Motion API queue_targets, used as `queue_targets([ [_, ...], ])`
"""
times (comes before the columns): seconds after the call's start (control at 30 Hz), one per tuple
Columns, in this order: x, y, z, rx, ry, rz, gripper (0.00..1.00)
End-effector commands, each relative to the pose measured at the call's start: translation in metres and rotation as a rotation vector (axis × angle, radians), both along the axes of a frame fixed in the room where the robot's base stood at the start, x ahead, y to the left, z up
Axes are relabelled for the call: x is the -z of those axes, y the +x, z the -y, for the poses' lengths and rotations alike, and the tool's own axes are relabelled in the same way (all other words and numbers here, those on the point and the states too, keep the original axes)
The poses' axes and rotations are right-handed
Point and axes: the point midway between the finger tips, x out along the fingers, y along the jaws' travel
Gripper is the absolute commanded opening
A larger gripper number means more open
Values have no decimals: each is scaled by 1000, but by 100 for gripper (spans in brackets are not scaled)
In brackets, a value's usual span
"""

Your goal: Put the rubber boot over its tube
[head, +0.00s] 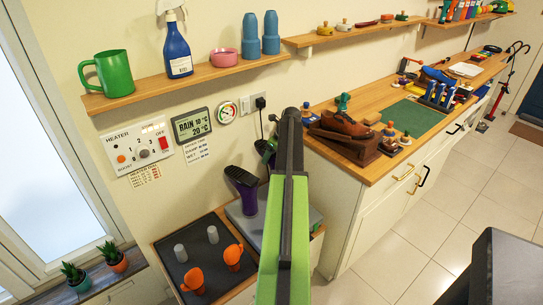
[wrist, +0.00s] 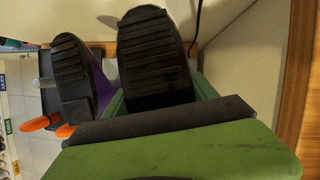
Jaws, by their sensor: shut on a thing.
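In the head view a part of this boot (head: 266,148) shows left of my arm, which hides the rest and my fingertips. A purple boot (head: 242,190) stands sole up at the back of the bench, apart from the held boot; it also shows in the wrist view (wrist: 100,80). Two bare grey tubes (head: 180,253) (head: 212,235) stand on the dark tray. The held boot's opening is hidden.
A wall shelf (head: 190,79) with a mug, bottle and cups runs above. A cabinet worktop (head: 360,98) with a brown shoe is on the right.

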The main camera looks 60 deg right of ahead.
Motion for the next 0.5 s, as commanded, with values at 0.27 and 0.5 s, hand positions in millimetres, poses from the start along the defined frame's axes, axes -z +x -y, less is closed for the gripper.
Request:
queue_targets([
  [0.27,8,0,0,0,0,0,10],
  [0.5,14,0,0,0,0,0,10],
])
